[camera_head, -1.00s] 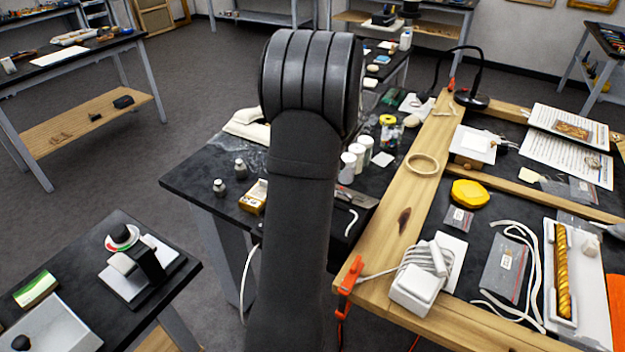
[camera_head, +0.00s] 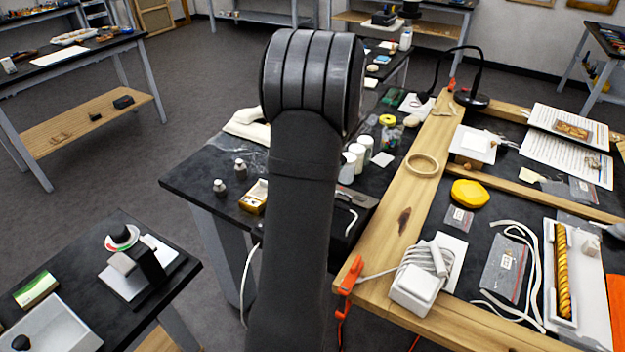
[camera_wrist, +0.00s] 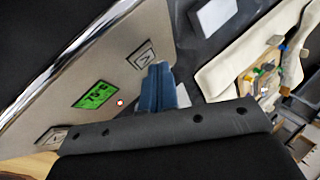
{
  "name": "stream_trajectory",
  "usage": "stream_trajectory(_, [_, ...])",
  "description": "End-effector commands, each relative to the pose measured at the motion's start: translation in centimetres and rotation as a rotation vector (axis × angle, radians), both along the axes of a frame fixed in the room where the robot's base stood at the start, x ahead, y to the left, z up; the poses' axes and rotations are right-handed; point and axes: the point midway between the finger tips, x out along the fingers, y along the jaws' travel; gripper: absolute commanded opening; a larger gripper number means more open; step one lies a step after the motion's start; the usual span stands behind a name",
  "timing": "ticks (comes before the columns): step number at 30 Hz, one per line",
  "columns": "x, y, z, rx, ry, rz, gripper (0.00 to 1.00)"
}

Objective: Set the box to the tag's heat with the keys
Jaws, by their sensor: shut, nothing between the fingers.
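The box shows in the wrist view as a pale beige front panel (camera_wrist: 100,75) with a bright metal edge. On it are a green lit display (camera_wrist: 97,94), whose dark characters are too small to read, and two framed keys with arrow marks. One key (camera_wrist: 140,54) is near my fingertips; the other key (camera_wrist: 55,135) is at the lower left. My gripper (camera_wrist: 163,68) is shut and empty, its blue fingers close beside the nearer key. I cannot tell whether they touch it. In the head view my arm hides the gripper. I cannot make out which card is the tag.
A small light spot (camera_wrist: 120,103) shows beside the display. A white card (camera_wrist: 215,16) lies beyond the fingers on the dark bench. In the head view, white jars (camera_head: 357,158) and a wooden frame (camera_head: 400,215) stand right of my arm.

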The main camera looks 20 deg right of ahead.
Motion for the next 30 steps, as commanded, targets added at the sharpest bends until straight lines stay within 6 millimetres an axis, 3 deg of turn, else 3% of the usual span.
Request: stream_trajectory(30, [-0.38, 0.39, -0.88, 0.000, 0.000, 0.000, 0.00])
